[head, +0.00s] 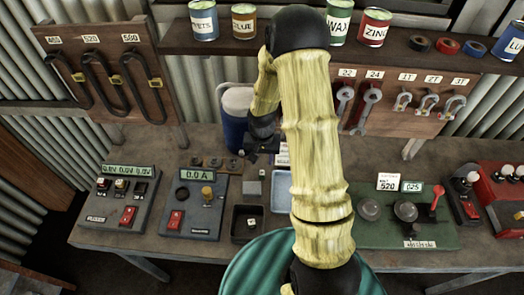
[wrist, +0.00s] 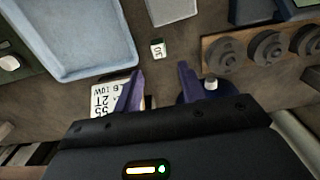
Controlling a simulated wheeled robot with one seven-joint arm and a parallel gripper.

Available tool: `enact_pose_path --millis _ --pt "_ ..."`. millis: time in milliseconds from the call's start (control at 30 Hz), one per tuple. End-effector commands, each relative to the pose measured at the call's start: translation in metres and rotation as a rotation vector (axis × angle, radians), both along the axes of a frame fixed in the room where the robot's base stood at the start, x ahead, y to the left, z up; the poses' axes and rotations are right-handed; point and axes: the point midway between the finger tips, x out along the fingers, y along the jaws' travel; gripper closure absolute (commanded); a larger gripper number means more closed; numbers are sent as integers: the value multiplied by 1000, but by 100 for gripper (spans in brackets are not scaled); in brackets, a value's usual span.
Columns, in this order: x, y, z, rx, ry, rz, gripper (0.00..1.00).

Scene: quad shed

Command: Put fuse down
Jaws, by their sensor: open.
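My gripper (head: 262,156) is over the back of the workbench, partly hidden by my arm in the head view. In the wrist view its two fingers (wrist: 163,84) are apart with nothing between them. A small white piece with a dark green end and dark marking (wrist: 158,48), possibly the fuse, lies on the bench just beyond the fingertips, apart from them. It is tiny in the head view (head: 262,173).
A grey block (head: 253,188), a pale blue tray (head: 281,190) and a dark tray (head: 236,232) stand in front of my gripper. A wooden block with round discs (wrist: 258,50) is close by. A printed card (wrist: 106,98) lies near one finger. A blue jug (head: 233,128) stands behind.

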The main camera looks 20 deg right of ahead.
Motion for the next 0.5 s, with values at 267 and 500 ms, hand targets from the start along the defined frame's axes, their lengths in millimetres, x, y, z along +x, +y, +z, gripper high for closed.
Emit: enact_pose_path --millis 267,500 --pt "0 0 38 -1 -2 -2 59" --pt "0 0 50 0 0 -1 59"
